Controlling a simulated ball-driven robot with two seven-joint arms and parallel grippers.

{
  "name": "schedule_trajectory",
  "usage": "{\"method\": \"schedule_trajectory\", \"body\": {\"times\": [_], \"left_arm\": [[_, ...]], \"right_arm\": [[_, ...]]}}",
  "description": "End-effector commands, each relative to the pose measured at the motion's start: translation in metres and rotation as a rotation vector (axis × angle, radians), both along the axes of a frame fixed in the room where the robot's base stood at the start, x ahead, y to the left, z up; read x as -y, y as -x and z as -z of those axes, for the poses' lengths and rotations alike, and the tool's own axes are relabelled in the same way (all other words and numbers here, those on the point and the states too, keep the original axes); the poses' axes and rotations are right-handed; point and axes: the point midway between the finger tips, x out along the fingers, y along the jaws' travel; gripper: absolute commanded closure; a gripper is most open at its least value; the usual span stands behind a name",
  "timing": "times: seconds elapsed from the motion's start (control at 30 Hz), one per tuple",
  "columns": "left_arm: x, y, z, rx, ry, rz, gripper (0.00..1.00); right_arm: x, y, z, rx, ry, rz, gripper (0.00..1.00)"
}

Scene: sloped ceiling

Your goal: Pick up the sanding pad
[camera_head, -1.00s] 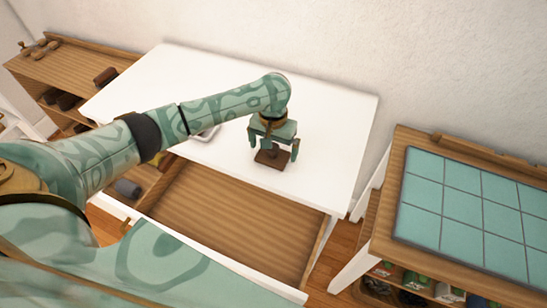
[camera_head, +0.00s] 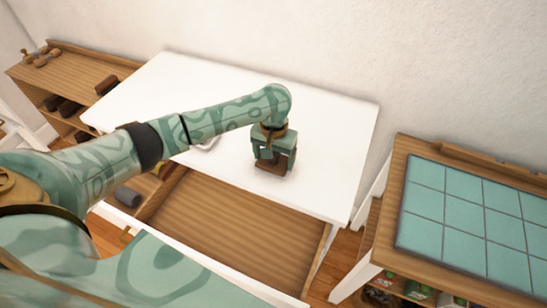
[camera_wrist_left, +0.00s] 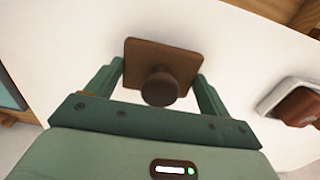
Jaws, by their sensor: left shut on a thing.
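The sanding pad is a dark brown square plate with a round knob. It shows in the head view (camera_head: 269,168) on the white table (camera_head: 320,120), below my left gripper (camera_head: 273,160). In the left wrist view the pad (camera_wrist_left: 145,54) lies between the two green fingers, its knob toward the palm. My left gripper is shut on the pad, with one finger at each side of the plate. The pad is at or very near the table top; I cannot tell whether it touches. My right gripper is not in view.
An open wooden drawer (camera_head: 235,225) juts from the table's front. A tray (camera_wrist_left: 272,98) holding a brown thing (camera_wrist_left: 302,108) lies on the table, mostly hidden by my arm in the head view. A teal-tiled bench (camera_head: 470,215) stands right, a wooden shelf (camera_head: 75,72) left.

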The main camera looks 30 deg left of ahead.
Motion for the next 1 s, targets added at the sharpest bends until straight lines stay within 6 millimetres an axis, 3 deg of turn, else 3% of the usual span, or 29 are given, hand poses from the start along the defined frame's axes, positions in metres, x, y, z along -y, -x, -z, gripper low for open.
{"method": "schedule_trajectory", "body": {"times": [0.07,0.33,0.5,0.63,1.0], "left_arm": [[0.0,-0.001,-0.022,0.003,0.001,0.001,0.41],[-0.043,0.033,-0.087,0.003,-0.003,-0.001,0.41],[-0.078,0.064,-0.101,0.0,-0.005,-0.001,0.41],[-0.096,0.078,-0.11,-0.001,-0.003,-0.001,0.41],[-0.108,0.089,-0.116,0.0,0.0,0.001,0.41]], "right_arm": [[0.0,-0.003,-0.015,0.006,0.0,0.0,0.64],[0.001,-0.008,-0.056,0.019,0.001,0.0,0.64],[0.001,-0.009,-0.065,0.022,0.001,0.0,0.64],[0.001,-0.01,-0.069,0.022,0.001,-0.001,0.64],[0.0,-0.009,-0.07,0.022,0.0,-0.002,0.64]]}}
